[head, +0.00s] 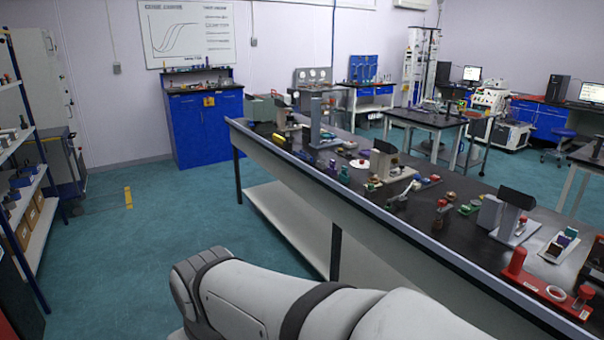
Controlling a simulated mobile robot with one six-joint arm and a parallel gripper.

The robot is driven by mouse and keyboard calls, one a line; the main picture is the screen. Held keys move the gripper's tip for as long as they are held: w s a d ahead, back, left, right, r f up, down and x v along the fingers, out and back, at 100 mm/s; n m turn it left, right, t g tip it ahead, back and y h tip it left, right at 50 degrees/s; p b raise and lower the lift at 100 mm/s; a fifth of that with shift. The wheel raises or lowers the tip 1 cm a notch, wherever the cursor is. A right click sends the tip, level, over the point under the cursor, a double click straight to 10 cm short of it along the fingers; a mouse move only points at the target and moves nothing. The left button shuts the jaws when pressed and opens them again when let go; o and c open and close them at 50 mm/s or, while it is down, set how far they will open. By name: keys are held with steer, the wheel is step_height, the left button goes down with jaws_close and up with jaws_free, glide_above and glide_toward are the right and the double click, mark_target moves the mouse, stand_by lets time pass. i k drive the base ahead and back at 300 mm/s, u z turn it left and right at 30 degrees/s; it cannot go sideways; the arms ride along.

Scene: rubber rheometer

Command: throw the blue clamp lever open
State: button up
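I cannot make out a blue clamp lever in the head view; the bench fittings are too small to tell apart. A long black-topped bench (400,229) runs from the middle to the lower right, carrying several small devices. My gripper is not in view; only a thick white and grey link of my arm shows at the bottom, in front of the bench.
A grey device with a dark head (515,198) and a red fixture (540,287) stand at the bench's near right. A blue cabinet (207,130) stands against the back wall. Shelves (22,190) line the left. The teal floor (165,225) between is open.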

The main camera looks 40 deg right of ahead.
mark_target(417, 176)
steer(key=u, duration=0.1)
steer(key=k, duration=0.75)
steer(key=z, duration=1.9)
steer(key=i, duration=1)
steer(key=z, duration=0.05)
steer(key=k, duration=0.6)
steer(key=u, duration=0.45)
steer(key=i, duration=1.4)
steer(key=u, duration=0.35)
